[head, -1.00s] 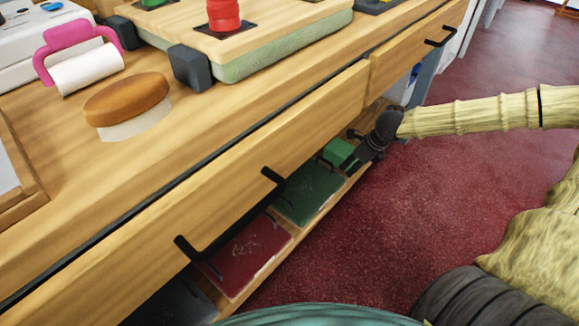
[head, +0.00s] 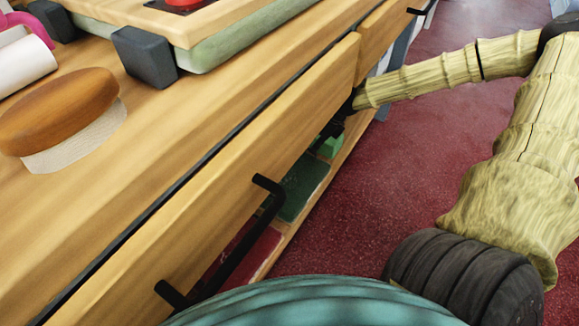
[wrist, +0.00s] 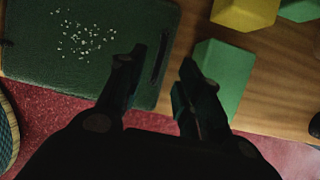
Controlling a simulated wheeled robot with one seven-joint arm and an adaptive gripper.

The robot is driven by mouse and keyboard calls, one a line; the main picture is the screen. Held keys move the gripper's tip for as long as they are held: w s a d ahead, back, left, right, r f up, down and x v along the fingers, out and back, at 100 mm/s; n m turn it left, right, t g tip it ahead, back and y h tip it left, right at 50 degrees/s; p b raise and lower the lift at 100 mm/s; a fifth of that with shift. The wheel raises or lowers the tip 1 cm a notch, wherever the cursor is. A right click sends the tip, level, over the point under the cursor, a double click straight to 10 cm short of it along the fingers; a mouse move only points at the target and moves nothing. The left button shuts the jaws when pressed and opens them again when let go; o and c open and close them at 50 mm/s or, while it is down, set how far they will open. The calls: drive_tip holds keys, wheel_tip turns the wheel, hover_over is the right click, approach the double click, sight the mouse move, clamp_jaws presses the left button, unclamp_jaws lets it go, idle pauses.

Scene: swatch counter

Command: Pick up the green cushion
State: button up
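The green cushion (wrist: 226,72), a plain block shape, lies on the wooden shelf in the wrist view. It also shows as a small bright green patch (head: 331,146) under the drawers in the head view. My gripper (wrist: 163,60) is open and empty, its two dark fingers spread. Its right finger overlaps the cushion's left edge in the picture; I cannot tell whether they touch. The left finger is over the edge of a dark green board. In the head view my gripper is mostly hidden in the shadow under the drawer front.
The dark green board (wrist: 85,45) with pale crumbs lies left of the cushion. A yellow block (wrist: 245,12) and another green block (wrist: 300,9) are beyond it. The drawer front (head: 215,195) and its black handle (head: 245,245) overhang the shelf. Red floor (head: 350,225) is open at right.

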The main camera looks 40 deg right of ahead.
drive_tip(key=shift+w+a+f, duration=0.1)
drive_tip(key=shift+f, duration=0.25)
drive_tip(key=b+x, duration=0.5)
drive_tip(key=shift+w+a, duration=0.1)
drive_tip(key=shift+w, duration=0.2)
drive_tip(key=shift+r, duration=0.1)
clamp_jaws()
